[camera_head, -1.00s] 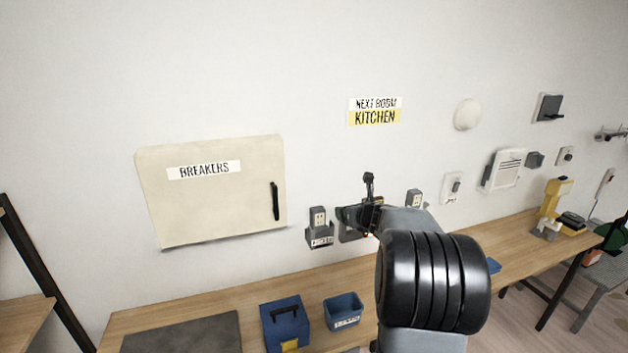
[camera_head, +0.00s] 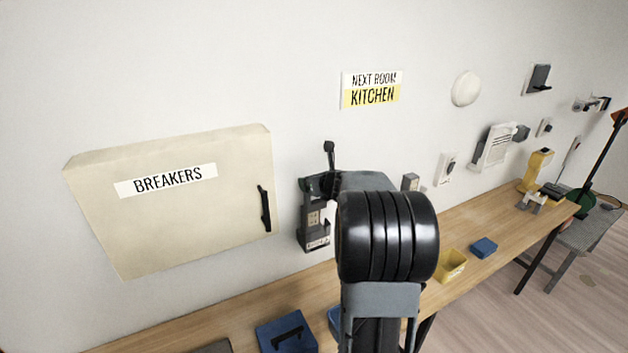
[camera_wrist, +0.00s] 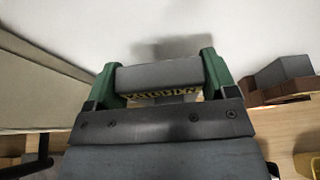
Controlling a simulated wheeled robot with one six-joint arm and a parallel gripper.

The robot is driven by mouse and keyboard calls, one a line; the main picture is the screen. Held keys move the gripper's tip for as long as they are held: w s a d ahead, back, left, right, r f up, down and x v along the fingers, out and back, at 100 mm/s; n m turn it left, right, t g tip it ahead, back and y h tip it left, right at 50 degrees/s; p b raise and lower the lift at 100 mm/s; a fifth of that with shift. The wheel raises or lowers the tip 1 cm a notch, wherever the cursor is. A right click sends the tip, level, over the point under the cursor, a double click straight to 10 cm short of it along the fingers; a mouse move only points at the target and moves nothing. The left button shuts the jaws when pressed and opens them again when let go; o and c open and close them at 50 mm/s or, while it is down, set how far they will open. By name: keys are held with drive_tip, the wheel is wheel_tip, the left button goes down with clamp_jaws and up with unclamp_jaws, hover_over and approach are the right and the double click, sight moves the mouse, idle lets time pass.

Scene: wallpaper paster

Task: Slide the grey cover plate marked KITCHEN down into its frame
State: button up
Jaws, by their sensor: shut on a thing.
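The grey cover plate (camera_wrist: 160,77) is between the green fingers of my gripper (camera_wrist: 160,84) in the wrist view. A yellow strip with dark lettering shows along its lower edge, too foreshortened to read. In the head view my gripper (camera_head: 322,185) is shut near the wall, just above a grey wall outlet (camera_head: 313,218). A grey frame with a small white label (camera_head: 317,243) sits around the outlet's lower part; the label is too small to read. My arm hides what lies right of the outlet. I cannot tell whether the plate touches the frame.
The cream BREAKERS cabinet (camera_head: 170,215) with a black handle stands out from the wall to the left. A NEXT ROOM KITCHEN sign (camera_head: 372,89) is above. The wooden bench (camera_head: 215,316) below holds a blue toolbox (camera_head: 286,336), a yellow bin (camera_head: 452,265) and a blue block (camera_head: 484,247).

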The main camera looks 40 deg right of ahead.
sight(316, 210)
wheel_tip(316, 210, down, 6)
drive_tip(key=b, duration=0.6)
drive_tip(key=shift+r, duration=0.1)
drive_tip(key=shift+f+b, duration=2.6)
drive_tip(key=shift+b, duration=0.2)
idle(1.7)
drive_tip(key=o, duration=0.9)
drive_tip(key=shift+c, duration=0.2)
drive_tip(key=shift+s, duration=0.1)
drive_tip(key=v, duration=1.3)
drive_tip(key=shift+s+r+p, duration=0.2)
drive_tip(key=shift+s+p, duration=0.1)
drive_tip(key=shift+a, duration=0.15)
